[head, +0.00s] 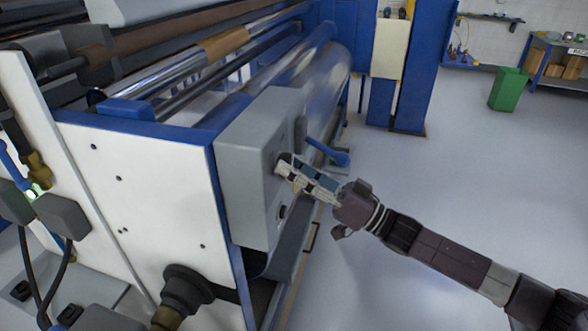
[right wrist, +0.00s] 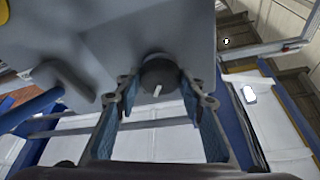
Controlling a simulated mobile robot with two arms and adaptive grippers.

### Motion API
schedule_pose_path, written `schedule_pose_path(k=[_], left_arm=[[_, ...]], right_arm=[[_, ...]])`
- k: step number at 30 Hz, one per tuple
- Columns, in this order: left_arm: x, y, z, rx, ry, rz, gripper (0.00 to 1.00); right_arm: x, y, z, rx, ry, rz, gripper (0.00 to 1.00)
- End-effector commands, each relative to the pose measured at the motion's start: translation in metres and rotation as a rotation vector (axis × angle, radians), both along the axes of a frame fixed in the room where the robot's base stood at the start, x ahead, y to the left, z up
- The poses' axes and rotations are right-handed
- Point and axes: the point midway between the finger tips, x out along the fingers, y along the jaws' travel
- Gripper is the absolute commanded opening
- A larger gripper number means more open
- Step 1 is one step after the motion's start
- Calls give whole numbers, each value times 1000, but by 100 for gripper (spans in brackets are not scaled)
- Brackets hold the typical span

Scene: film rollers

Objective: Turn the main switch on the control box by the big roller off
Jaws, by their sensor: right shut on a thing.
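The grey control box (head: 240,190) is mounted on the end of the big roller machine in the head view; its grey face (right wrist: 110,35) fills the top of the right wrist view. The main switch (right wrist: 158,75) is a dark round knob with a short white mark, which stands nearly upright in that view. My right gripper (head: 283,168) reaches the box from the right. In the right wrist view its fingers (right wrist: 160,92) are on either side of the knob, shut on it. In the head view the fingers hide the knob. My left gripper is not in view.
A blue lever (head: 328,152) sticks out beside the box, close to my right gripper. The big roller (head: 325,70) runs back behind it. A green bin (head: 508,90) stands at the far right. The grey floor (head: 470,170) to the right is clear.

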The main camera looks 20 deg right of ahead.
Motion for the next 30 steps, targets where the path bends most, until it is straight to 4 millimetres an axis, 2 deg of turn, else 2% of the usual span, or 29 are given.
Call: schedule_pose_path(k=[15, 30], left_arm=[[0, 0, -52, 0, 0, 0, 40], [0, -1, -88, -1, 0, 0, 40]], right_arm=[[2, -2, -4, -216, -325, -2, 12], [3, -2, 0, -477, -713, -2, 12]])
